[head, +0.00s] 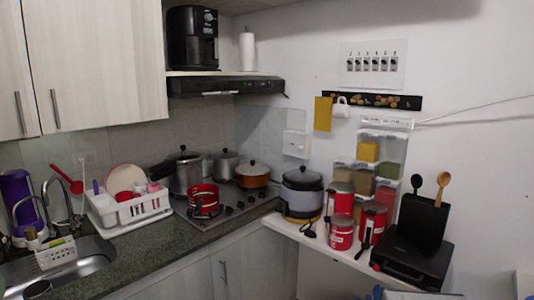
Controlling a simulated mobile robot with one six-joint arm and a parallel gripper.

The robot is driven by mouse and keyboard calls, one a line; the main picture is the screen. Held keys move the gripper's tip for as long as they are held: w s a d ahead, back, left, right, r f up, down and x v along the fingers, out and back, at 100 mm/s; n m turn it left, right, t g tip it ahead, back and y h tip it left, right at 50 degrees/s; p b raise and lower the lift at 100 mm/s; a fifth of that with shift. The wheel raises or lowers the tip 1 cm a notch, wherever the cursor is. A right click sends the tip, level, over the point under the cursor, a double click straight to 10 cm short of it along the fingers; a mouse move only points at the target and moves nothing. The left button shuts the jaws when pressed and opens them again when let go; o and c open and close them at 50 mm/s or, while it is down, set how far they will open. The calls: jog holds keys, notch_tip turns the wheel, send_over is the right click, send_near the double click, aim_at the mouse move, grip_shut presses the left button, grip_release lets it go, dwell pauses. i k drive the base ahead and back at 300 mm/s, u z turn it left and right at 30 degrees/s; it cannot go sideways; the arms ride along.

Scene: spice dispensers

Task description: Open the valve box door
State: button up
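No part is clearly readable as a valve box with a door. A small white box (296,144) is fixed to the wall above and behind the rice cooker, and its front looks closed. I cannot tell whether it is the valve box; no handle or hinge is clear at this size. My gripper is not in view. A blue and grey shape (376,293) shows at the bottom edge, too cut off to identify.
A narrow white shelf (285,227) holds a rice cooker (302,194), red canisters (341,232) and a black appliance (412,258). Clear spice dispensers (368,151) hang on the wall. Pots and a red pan (204,200) stand on the stove. The upper right wall is mostly bare.

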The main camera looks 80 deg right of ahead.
aim_at(295, 145)
jog(key=u, duration=0.4)
jog(key=k, duration=1.75)
jog(key=z, duration=1.05)
jog(key=i, duration=1.05)
jog(key=u, duration=0.05)
